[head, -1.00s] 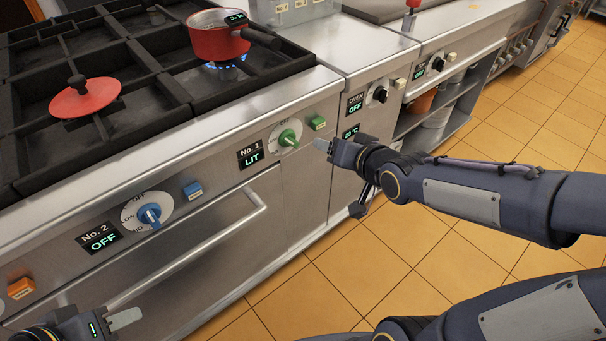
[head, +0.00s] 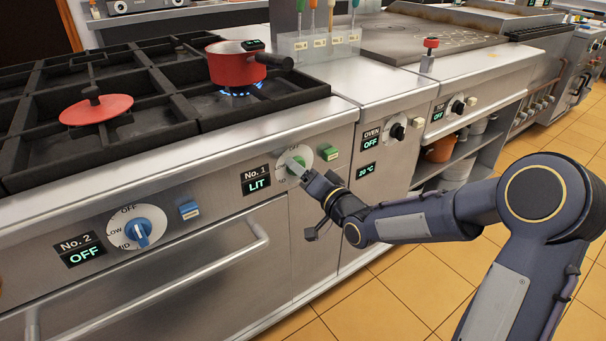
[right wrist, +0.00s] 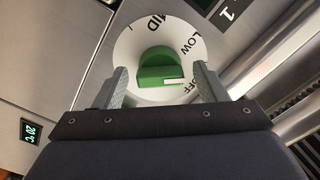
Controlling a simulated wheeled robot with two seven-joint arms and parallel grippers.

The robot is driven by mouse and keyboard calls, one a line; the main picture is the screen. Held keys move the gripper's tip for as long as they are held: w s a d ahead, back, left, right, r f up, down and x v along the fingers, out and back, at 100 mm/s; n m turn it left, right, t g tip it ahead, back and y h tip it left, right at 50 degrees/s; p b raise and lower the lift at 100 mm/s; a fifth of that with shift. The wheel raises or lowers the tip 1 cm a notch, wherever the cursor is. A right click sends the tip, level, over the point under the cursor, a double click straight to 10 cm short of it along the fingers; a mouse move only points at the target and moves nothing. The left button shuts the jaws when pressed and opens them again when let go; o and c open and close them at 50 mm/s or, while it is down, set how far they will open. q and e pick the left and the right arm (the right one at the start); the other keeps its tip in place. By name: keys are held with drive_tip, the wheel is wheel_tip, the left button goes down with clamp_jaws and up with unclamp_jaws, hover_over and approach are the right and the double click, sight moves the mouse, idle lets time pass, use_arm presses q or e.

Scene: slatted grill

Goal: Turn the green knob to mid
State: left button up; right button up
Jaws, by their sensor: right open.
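The green knob (right wrist: 160,68) sits on a white dial marked MID, LOW and OFF in the right wrist view. Its white mark is toward the right, on the LOW and OFF side; I cannot tell its exact setting. In the head view the knob (head: 299,161) is partly hidden by my right gripper (head: 297,170). My right gripper also shows in the right wrist view (right wrist: 161,86), open, with one finger on each side of the knob. I cannot tell whether they touch it. The No. 1 display (head: 257,180) reads LIT. My left gripper is out of view.
A red pot (head: 235,65) stands over a blue flame. A red lid (head: 96,108) lies on the left grate. A green switch (head: 329,152) is just right of the knob. The blue No. 2 knob (head: 138,233) and oven handle (head: 160,275) are at the left and below.

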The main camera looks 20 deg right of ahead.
drive_tip(key=shift+w, duration=0.25)
drive_tip(key=c, duration=1)
